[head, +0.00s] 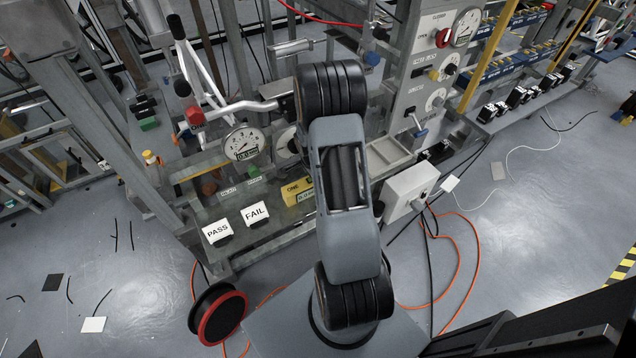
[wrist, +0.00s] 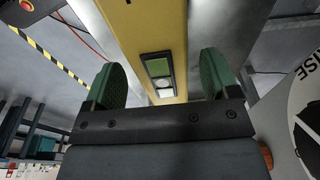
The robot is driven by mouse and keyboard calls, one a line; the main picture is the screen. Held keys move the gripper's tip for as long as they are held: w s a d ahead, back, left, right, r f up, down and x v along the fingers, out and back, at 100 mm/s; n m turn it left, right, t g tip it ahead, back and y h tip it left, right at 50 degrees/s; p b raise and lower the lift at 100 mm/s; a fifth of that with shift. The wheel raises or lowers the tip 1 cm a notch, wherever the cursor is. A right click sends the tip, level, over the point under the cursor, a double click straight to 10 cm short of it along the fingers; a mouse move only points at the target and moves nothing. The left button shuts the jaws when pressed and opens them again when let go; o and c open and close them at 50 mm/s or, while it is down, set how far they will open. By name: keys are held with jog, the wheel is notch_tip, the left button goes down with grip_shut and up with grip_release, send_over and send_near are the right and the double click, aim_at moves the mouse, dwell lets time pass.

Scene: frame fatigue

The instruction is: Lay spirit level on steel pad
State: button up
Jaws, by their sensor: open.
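The yellow spirit level (wrist: 148,22) runs down from the top of the wrist view, with a small green-and-white vial window (wrist: 158,75) in it. My gripper (wrist: 161,78) is open, with one green-padded finger on each side of the level in that view. Gaps show beside the level, and I cannot tell how far it is from the fingers in depth. In the head view my arm hides the gripper, and I cannot make out the level there. I cannot tell which surface is the steel pad.
White PASS (head: 217,231) and FAIL (head: 255,213) cards stand on the bench front, near a yellow block (head: 297,192). A dial gauge (head: 241,145) stands behind them. A grey box (head: 409,191) is right of my arm. A cable reel (head: 217,313) and orange cables lie on the floor.

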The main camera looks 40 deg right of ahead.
jog(key=shift+d+f, duration=0.15)
jog(key=shift+f, duration=1.25)
jog(key=shift+c, duration=0.5)
jog(key=c, duration=1.1)
jog(key=shift+r, duration=0.1)
